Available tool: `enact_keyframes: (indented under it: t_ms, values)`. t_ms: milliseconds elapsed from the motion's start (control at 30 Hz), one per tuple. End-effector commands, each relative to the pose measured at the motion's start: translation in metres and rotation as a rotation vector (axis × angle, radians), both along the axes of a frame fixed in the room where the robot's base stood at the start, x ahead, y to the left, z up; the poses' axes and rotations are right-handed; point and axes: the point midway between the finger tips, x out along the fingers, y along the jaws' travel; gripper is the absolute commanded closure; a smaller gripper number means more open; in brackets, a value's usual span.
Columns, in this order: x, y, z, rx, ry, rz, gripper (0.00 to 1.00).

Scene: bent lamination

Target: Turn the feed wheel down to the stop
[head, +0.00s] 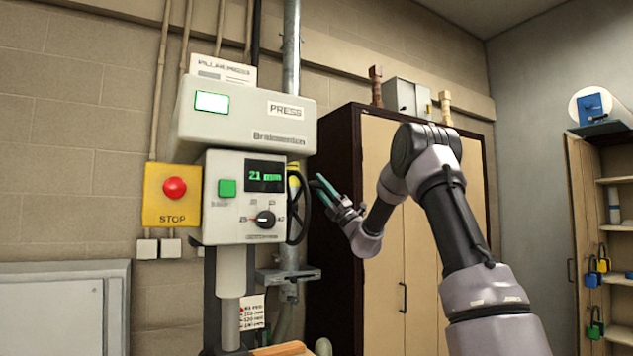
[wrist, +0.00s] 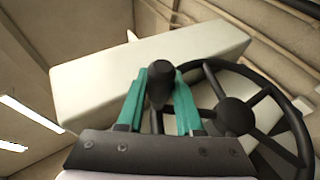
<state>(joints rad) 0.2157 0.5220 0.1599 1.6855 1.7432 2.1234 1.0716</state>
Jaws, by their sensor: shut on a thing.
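The feed wheel (wrist: 233,115) is a black spoked handwheel with a round hub, at the right of the wrist view. In the head view its dark rim (head: 297,222) shows edge-on at the right side of the press (head: 245,115). A black knob-like handle (wrist: 160,78) stands at the wheel's left rim in the wrist view. My gripper (wrist: 160,90) has teal fingers shut on this handle, one on each side. In the head view my gripper (head: 322,190) is at the upper right of the wheel, and the handle cannot be made out there.
The press front has a display (head: 265,176) reading 21, a green button (head: 227,188) and a black dial (head: 265,219). A red stop button (head: 174,188) on a yellow box is at the left. A tall cabinet (head: 385,250) stands behind my arm.

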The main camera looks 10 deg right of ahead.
Motion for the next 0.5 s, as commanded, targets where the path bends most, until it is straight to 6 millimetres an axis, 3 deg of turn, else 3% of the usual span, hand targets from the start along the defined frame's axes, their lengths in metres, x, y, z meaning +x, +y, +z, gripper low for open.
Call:
enact_keyframes:
  t_ms: [500]
  values:
    - [-0.012, -0.005, -0.021, -0.001, 0.003, 0.000, 1.00]
